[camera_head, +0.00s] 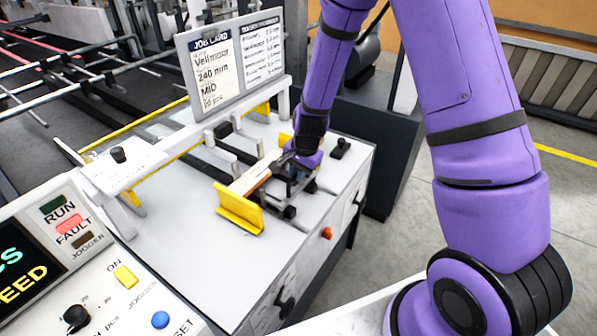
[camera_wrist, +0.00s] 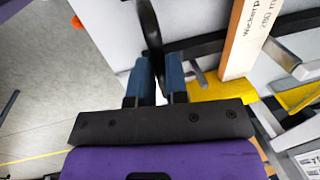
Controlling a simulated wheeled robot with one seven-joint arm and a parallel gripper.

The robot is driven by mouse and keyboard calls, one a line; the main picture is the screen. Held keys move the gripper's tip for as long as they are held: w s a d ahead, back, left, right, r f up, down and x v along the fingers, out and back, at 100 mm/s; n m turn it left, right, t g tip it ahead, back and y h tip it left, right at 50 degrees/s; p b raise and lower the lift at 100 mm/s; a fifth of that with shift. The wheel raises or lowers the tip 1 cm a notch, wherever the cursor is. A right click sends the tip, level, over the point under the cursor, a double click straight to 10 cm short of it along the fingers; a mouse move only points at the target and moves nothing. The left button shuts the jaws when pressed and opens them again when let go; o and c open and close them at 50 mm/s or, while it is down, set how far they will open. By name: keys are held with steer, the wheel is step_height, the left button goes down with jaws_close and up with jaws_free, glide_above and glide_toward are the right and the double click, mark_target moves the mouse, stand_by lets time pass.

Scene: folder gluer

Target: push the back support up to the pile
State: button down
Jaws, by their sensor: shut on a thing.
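The pile (camera_head: 258,179), a long narrow block with a tan side, lies on the white machine top. Its printed face shows in the wrist view (camera_wrist: 246,38). A yellow angled plate (camera_head: 240,209) stands at its near end, and another yellow part (camera_wrist: 216,91) shows by its other end. I cannot tell for sure which one is the back support, nor whether it touches the pile. My gripper (camera_head: 293,172) is low, just right of the pile. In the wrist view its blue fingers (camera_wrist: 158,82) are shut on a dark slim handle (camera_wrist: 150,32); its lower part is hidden.
Dark rails (camera_head: 207,167) and metal brackets lie left of the pile. A job card board (camera_head: 232,62) stands behind. A black knob (camera_head: 340,147) is right of my gripper; an orange knob (camera_head: 326,233) is on the machine's side. The near white top is clear.

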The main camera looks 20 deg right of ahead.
steer(key=w+a, duration=0.1)
steer(key=w, duration=0.1)
steer(key=w+a, duration=0.2)
steer(key=shift+w, duration=0.1)
steer(key=c, duration=1.1)
jaws_free()
steer(key=shift+r, duration=0.1)
steer(key=r, duration=0.3)
steer(key=s+r, duration=0.1)
steer(key=r, duration=0.3)
steer(key=d+r, duration=0.1)
steer(key=r, duration=0.2)
steer(key=shift+s+d+r, duration=0.1)
steer(key=shift+s+r, duration=0.15)
steer(key=shift+s, duration=0.15)
